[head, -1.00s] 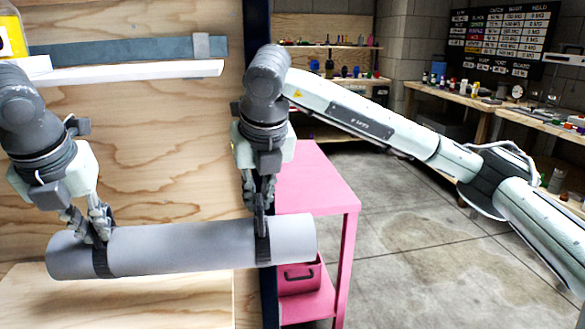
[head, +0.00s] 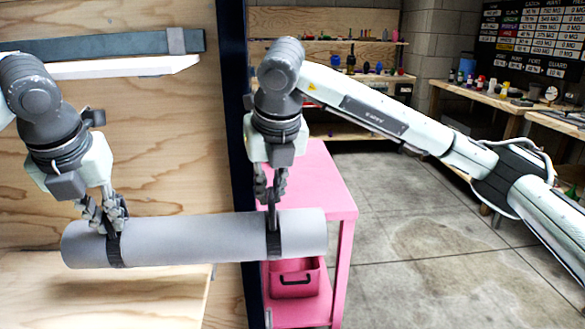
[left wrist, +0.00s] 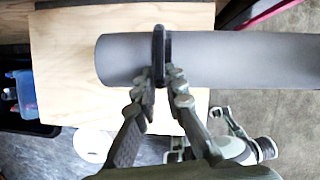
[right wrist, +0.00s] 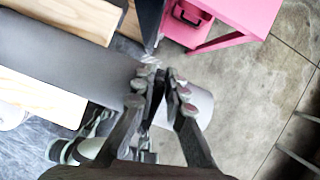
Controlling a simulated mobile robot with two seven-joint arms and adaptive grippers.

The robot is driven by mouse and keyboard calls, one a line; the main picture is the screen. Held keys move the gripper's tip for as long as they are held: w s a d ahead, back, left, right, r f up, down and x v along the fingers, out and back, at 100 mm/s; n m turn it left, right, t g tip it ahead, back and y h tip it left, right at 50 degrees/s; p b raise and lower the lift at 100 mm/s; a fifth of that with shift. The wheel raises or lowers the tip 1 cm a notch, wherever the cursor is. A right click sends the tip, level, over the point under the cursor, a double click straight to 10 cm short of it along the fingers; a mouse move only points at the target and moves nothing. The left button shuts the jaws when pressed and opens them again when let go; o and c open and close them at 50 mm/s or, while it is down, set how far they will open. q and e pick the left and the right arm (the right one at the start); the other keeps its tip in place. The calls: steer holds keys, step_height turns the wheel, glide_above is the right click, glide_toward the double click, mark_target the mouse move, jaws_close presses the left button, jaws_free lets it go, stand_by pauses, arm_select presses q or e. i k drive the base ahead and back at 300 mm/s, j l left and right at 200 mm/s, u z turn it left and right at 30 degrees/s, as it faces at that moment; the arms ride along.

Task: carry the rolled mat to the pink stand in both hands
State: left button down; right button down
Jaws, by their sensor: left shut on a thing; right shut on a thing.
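The rolled mat (head: 190,240) is a grey cylinder with a dark strap near each end, held roughly level in the air. It also shows in the left wrist view (left wrist: 240,60) and the right wrist view (right wrist: 70,72). My left gripper (head: 112,226) is shut on the strap near the mat's left end. My right gripper (head: 271,200) is shut on the strap near its right end. The pink stand (head: 318,187) is behind the mat's right end, its top partly hidden by my right gripper and the mat. The stand's corner shows in the right wrist view (right wrist: 245,14).
A pale wooden shelf (head: 100,295) lies below the mat's left part, against a plywood wall. A dark blue post (head: 232,120) stands between the wall and the stand. A pink box (head: 295,278) sits on the stand's lower shelf. Concrete floor is open at right.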

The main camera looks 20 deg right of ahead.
mark_target(310, 173)
steer(key=l+u, duration=0.2)
steer(key=l, duration=0.5)
steer(key=l+u, duration=0.2)
steer(key=l, duration=0.55)
steer(key=l+u, duration=0.2)
steer(key=l, duration=0.5)
steer(key=l+u, duration=0.2)
steer(key=l, duration=0.55)
steer(key=l+u, duration=0.35)
steer(key=l, duration=0.75)
steer(key=i+l+u, duration=0.1)
steer(key=l, duration=0.2)
steer(key=i+l+u, duration=0.1)
steer(key=i+l, duration=0.05)
steer(key=l, duration=0.1)
